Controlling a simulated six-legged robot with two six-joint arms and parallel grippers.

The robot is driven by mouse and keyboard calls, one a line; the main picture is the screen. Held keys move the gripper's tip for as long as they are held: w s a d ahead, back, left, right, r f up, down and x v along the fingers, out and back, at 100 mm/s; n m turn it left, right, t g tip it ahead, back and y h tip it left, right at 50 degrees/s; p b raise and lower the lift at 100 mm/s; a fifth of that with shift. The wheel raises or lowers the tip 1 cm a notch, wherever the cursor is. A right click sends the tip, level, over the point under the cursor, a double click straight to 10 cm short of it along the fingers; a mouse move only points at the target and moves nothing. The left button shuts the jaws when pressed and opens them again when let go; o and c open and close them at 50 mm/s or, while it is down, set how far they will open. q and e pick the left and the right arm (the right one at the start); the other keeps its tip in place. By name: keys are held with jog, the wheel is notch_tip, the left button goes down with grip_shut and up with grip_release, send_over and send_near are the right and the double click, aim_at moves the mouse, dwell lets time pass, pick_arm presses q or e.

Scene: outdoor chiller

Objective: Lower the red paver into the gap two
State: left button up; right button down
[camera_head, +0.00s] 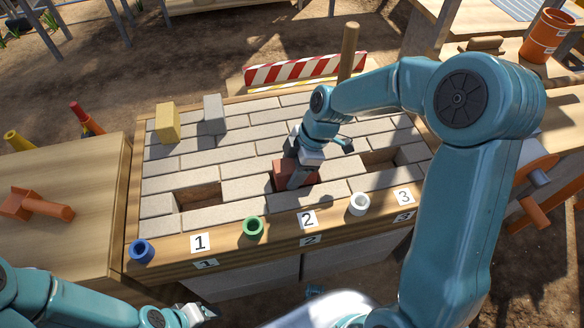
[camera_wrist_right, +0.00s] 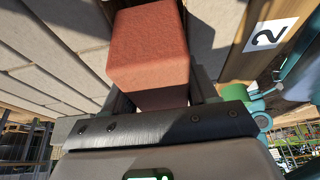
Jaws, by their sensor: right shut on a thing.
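The red paver (camera_head: 281,174) is in the jaws of my right gripper (camera_head: 300,172), above label 2 (camera_head: 308,219). My right wrist view shows the paver (camera_wrist_right: 148,45) between the two fingers, close to the pale pavers around it. The paver and gripper hide most of gap two, and I cannot tell how deep the paver sits. My left gripper (camera_head: 203,312) is at the bottom edge, away from the paver, and its jaws are too small to read.
Gap one (camera_head: 199,196) and gap three (camera_head: 381,161) are open in the paving. A yellow block (camera_head: 167,124) and a grey block (camera_head: 214,115) stand at the back left. Blue (camera_head: 142,261), green (camera_head: 253,237) and white (camera_head: 359,213) cups line the wooden front edge. A striped barrier (camera_head: 290,70) is behind.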

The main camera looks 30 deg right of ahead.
jog(key=shift+r, duration=0.2)
jog(key=shift+c, duration=1.2)
grip_release()
jog(key=shift+c, duration=0.4)
jog(key=shift+r+p, duration=2.6)
jog(key=shift+r, duration=1.45)
